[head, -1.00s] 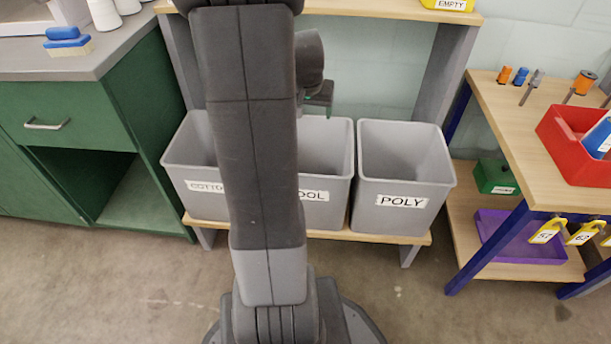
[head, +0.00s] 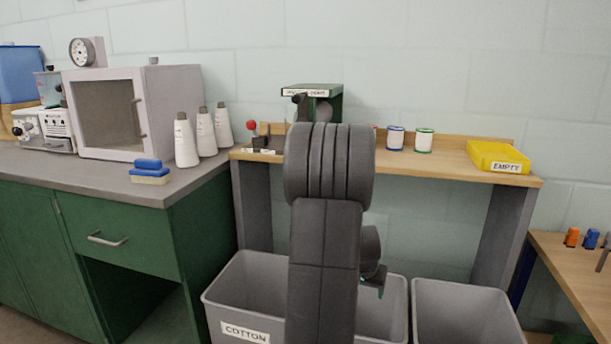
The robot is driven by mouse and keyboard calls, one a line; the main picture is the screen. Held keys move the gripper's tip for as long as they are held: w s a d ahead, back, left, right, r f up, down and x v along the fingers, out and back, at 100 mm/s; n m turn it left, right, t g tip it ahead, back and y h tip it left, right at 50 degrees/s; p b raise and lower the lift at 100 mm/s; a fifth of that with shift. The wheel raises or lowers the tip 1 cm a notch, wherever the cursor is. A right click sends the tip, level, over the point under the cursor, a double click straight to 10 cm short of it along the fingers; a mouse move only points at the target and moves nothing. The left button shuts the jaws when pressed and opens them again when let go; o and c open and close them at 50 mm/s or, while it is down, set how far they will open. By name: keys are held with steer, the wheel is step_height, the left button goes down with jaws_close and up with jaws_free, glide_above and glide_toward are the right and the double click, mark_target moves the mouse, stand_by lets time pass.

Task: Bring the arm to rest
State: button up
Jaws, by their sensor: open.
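My arm stands upright in the middle of the head view and hides part of the shelf and bins behind it. My gripper (head: 376,283) shows only in part, just right of the arm, over the middle grey bin (head: 397,318). Its jaws are small and partly hidden by the arm. It looks open, and I see nothing held in it.
A grey bin labelled COTTON (head: 226,297) and another grey bin (head: 465,310) flank the middle one. Above them, a wooden shelf (head: 450,168) holds a yellow EMPTY tray (head: 497,157) and small cans. A green cabinet (head: 140,235) stands left, a wooden table (head: 575,262) right.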

steer(key=r+p, duration=0.3)
steer(key=p, duration=0.1)
steer(key=shift+w+d+r, duration=0.15)
steer(key=shift+w+r, duration=0.15)
steer(key=shift+r, duration=0.1)
